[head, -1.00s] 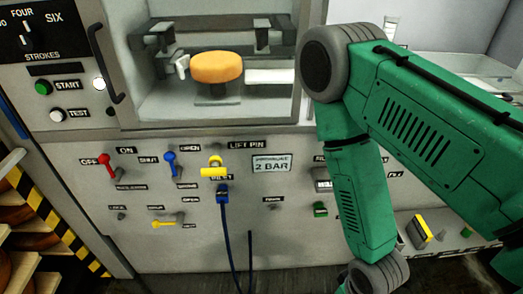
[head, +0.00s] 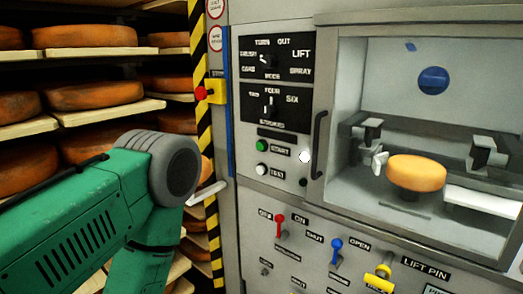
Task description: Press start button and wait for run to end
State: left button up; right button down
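The green start button (head: 262,146) sits on the machine's front panel, left of its START label. The white test button (head: 261,170) is just below it. A round white light or knob (head: 304,156) is to the right, near the door handle. Behind the machine's window a cheese wheel (head: 416,172) rests on a support between grey clamps. My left arm comes in from the left, well short of the start button, and its gripper is out of the picture. My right arm and gripper are not in view.
Mode and strokes dials (head: 268,60) are above the buttons. Red, blue and yellow levers line the lower panel, the red lever (head: 280,226) nearest. A red emergency button (head: 201,93) is on the striped post. Shelves of cheese wheels (head: 96,93) stand at left.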

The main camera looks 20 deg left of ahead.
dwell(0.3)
pick_arm(q)
grip_shut()
dwell(1.1)
